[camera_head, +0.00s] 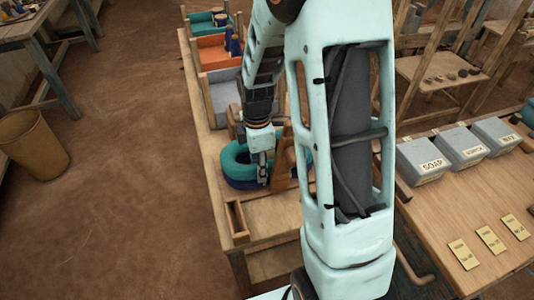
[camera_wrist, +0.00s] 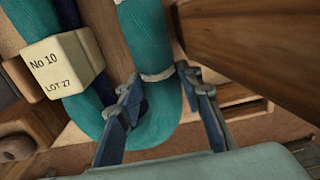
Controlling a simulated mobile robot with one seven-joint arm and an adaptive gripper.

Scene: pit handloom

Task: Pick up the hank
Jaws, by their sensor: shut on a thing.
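The teal hank (camera_head: 236,160) lies as a loop on the wooden bench, with a dark blue hank (camera_head: 240,184) under it. In the wrist view the teal hank (camera_wrist: 142,40) has pale ties, and a cream tag (camera_wrist: 62,66) reading "No 10 LOT 27" sits at its left. My gripper (camera_head: 262,172) reaches down at the hank's right side. In the wrist view my gripper's blue fingers (camera_wrist: 167,112) stand on either side of the teal strand, shut on it. A dark blue strand (camera_wrist: 105,92) shows beside the left finger.
A wooden upright (camera_head: 284,160) stands close to the right of the hank. Trays of coloured yarn (camera_head: 212,54) line the bench behind. A small wooden box (camera_head: 237,221) sits in front. Labelled grey boxes (camera_head: 421,160) stand on the right table.

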